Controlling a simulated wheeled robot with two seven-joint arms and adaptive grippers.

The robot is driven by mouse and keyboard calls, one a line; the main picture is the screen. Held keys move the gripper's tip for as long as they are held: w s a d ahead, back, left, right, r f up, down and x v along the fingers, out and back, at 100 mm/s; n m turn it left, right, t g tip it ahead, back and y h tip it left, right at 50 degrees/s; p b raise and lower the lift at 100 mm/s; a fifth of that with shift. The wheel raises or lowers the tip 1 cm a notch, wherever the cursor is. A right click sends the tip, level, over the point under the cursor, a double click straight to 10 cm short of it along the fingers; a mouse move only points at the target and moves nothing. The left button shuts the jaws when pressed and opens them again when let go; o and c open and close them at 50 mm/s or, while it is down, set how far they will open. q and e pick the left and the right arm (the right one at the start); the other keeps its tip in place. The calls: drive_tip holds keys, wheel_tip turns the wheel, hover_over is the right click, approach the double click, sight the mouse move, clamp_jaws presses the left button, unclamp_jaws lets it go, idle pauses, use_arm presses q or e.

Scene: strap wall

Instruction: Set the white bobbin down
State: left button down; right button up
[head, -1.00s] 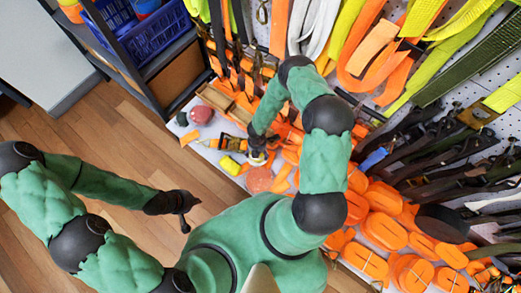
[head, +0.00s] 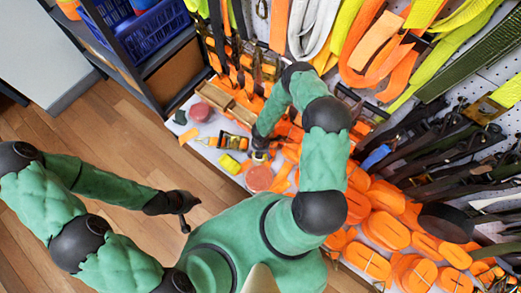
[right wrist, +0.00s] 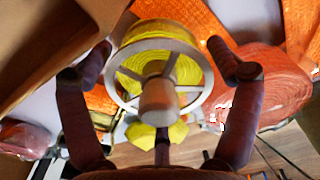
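The white bobbin (right wrist: 190,92) fills the middle of the right wrist view. It has a spoked white flange, a pale hub facing the camera and yellow material wound behind it. In the head view my right gripper (head: 260,156) is low over the cluttered white table (head: 207,150), and the bobbin there is mostly hidden by the gripper. I cannot tell whether the bobbin touches the table. My left gripper (head: 182,203) hangs over the floor, away from the table; its fingers are unclear.
A coral round roll (head: 259,178) lies close beside my right gripper. A yellow block (head: 229,163) and a ratchet strap (head: 234,142) lie to its left. Several orange strap rolls (head: 386,231) crowd the right. Straps hang on the wall behind. A blue crate (head: 150,33) stands upper left.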

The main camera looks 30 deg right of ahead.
drive_tip(key=shift+r, duration=0.1)
idle(0.3)
wheel_tip(320, 180, up, 11)
drive_tip(key=p, duration=0.4)
drive_tip(key=shift+p, duration=0.35)
drive_tip(key=shift+a+r, duration=0.1)
drive_tip(key=shift+r, duration=0.4)
drive_tip(key=s+a+r+m+y, duration=0.2)
drive_tip(key=s+a+r+m, duration=0.3)
drive_tip(key=m, duration=0.7)
drive_tip(key=s+a+r+m+y, duration=0.2)
drive_tip(key=s+a+r+m, duration=0.4)
drive_tip(key=a+m, duration=0.3)
drive_tip(key=m, duration=0.3)
drive_tip(key=shift+a+m, duration=0.2)
drive_tip(key=shift+m, duration=0.2)
drive_tip(key=shift+r, duration=0.15)
drive_tip(key=shift+s+r+p, duration=0.1)
drive_tip(key=shift+r+p, duration=0.75)
drive_tip(key=shift+p, duration=0.2)
